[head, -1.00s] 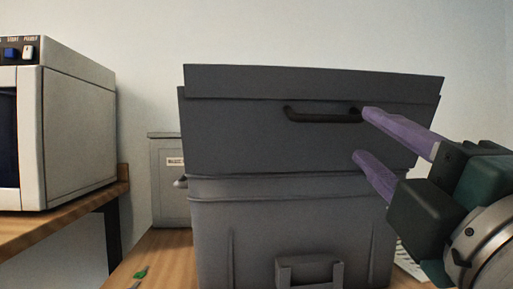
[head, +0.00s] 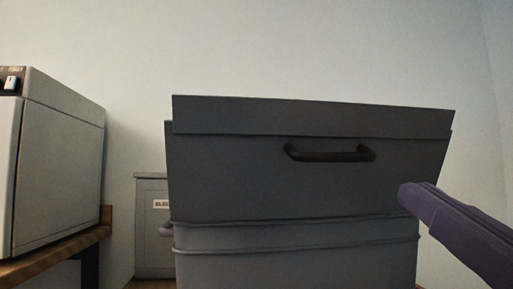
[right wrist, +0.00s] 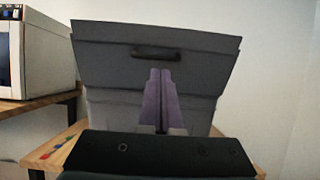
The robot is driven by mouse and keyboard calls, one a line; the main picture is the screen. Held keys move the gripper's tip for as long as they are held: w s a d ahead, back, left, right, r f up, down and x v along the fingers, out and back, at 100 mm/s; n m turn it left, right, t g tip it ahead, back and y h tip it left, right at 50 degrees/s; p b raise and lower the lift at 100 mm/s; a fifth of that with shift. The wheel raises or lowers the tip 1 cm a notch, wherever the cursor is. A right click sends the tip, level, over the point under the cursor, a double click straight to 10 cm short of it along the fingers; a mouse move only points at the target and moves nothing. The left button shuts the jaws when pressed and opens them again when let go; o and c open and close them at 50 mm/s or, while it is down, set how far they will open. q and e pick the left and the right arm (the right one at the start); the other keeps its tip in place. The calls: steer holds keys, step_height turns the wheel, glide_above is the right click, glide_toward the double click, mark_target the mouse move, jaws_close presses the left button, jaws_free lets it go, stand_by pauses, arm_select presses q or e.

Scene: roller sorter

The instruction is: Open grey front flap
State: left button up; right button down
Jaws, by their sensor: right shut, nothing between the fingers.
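The grey front flap (head: 240,175) is the broad upper front panel of a large grey bin, with a dark bar handle (head: 330,154) near its top. It appears closed. The flap also shows in the right wrist view (right wrist: 105,55), with its handle (right wrist: 156,53) just above the fingertips. My right gripper (head: 406,192) has purple fingers pressed together and holds nothing. It is below and right of the handle in the head view, apart from it. In the right wrist view the shut fingers (right wrist: 160,74) point at the flap under the handle. My left gripper is not in view.
The bin's ribbed lower body (head: 290,262) is below the flap. A white appliance (head: 60,165) stands on a wooden shelf at left. A smaller grey labelled box (head: 152,225) is behind the bin. The air above the bin is clear.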

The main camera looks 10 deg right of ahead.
mark_target(336, 132)
steer(key=p+x, duration=0.3)
steer(key=x, duration=0.9)
steer(key=shift+r+p, duration=0.15)
steer(key=shift+p, duration=0.2)
steer(key=shift+w+r, duration=0.2)
steer(key=shift+w, duration=0.45)
steer(key=w+r+g+p, duration=0.1)
steer(key=p, duration=0.4)
steer(key=w+r+g+p, duration=0.1)
steer(key=p, duration=0.5)
steer(key=shift+w+a+r+p, duration=0.1)
steer(key=shift+r+p, duration=0.2)
steer(key=shift+w+g+p, duration=0.15)
steer(key=shift+g+p, duration=0.2)
steer(key=shift+g, duration=0.05)
steer(key=shift+w+f, duration=0.1)
steer(key=shift+f, duration=0.2)
